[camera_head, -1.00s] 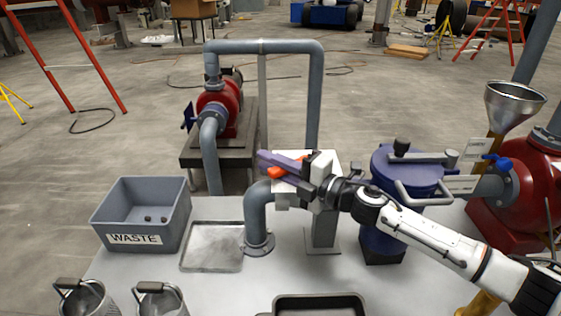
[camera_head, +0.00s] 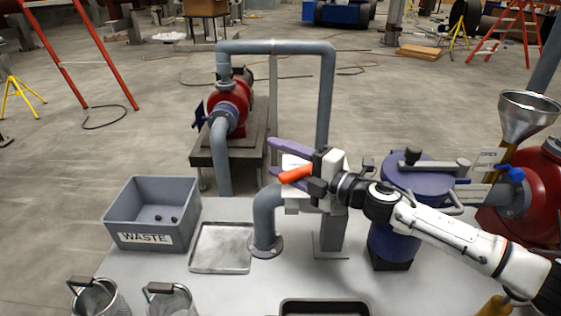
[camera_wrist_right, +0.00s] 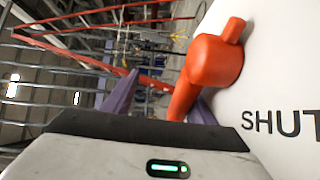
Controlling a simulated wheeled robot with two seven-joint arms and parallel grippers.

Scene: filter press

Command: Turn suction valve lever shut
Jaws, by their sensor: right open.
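The orange valve lever (camera_head: 297,174) is on a white panel by the grey pipe at the table's back. In the right wrist view the lever (camera_wrist_right: 215,62) stands against the white panel, beside the printed letters "SHUT". My right gripper (camera_head: 279,156) is open at the lever, its purple fingers pointing left. In the wrist view the lever's handle runs down between the two fingers, nearer the right-hand one. Whether they touch is unclear. The gripper body and fingers hide part of the panel. My left gripper is not in view.
A grey waste bin (camera_head: 150,240), a shallow metal tray (camera_head: 220,268) and two wire-handled baskets are at left. A vertical grey pipe (camera_head: 264,225) rises just left of the valve. A blue lidded vessel (camera_head: 395,242) and a funnel (camera_head: 526,118) stand at right, near my right arm.

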